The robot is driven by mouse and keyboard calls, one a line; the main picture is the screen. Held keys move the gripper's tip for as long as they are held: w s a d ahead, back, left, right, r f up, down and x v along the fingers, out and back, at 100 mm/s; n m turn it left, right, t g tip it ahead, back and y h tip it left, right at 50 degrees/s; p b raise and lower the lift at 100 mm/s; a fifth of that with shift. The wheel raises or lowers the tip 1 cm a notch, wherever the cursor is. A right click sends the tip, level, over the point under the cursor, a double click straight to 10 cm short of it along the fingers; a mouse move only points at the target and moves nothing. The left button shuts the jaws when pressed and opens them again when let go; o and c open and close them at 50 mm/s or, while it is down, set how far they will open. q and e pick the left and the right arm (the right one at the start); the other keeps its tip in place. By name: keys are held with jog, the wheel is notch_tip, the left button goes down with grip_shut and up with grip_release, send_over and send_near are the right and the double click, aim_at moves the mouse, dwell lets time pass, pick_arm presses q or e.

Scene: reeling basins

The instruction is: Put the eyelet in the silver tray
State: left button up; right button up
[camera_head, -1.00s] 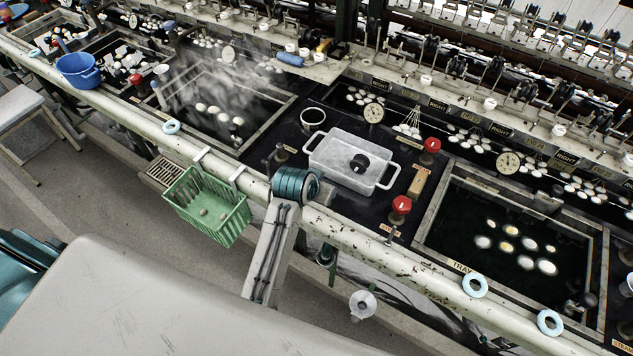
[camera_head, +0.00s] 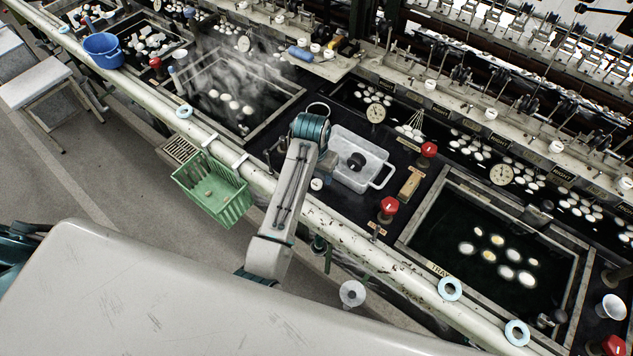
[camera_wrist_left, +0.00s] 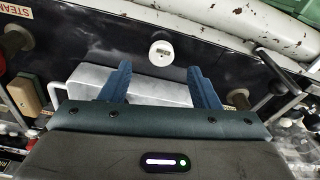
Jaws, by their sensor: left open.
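A small white disc with a dark slot, which looks like the eyelet (camera_wrist_left: 161,53), lies on the black counter. It shows in the head view (camera_head: 316,184) just left of the silver tray (camera_head: 352,180). My right gripper is not seen.
Red knobs (camera_head: 389,207) and a wooden block (camera_head: 411,184) stand right of the tray. A dark water basin (camera_head: 430,250) lies further right. A green basket (camera_head: 212,190) hangs on the front rail (camera_head: 345,230), which carries pale blue rings. A steaming basin lies left.

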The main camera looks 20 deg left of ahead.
aim_at(317, 182)
pick_arm(q)
jog(key=f, duration=0.1)
jog(key=f+p, duration=0.2)
jog(key=f, duration=0.1)
jog(key=shift+w+a, duration=0.1)
jog(key=shift+w, duration=0.15)
jog(key=shift+f, duration=0.4)
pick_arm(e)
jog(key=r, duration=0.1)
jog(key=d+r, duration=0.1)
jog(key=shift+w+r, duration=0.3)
pick_arm(q)
jog(key=shift+c, duration=0.5)
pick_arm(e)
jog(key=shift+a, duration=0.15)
pick_arm(q)
jog(key=c, duration=1.1)
jog(key=shift+o, duration=0.2)
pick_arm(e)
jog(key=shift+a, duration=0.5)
pick_arm(q)
jog(key=shift+w+r, duration=0.15)
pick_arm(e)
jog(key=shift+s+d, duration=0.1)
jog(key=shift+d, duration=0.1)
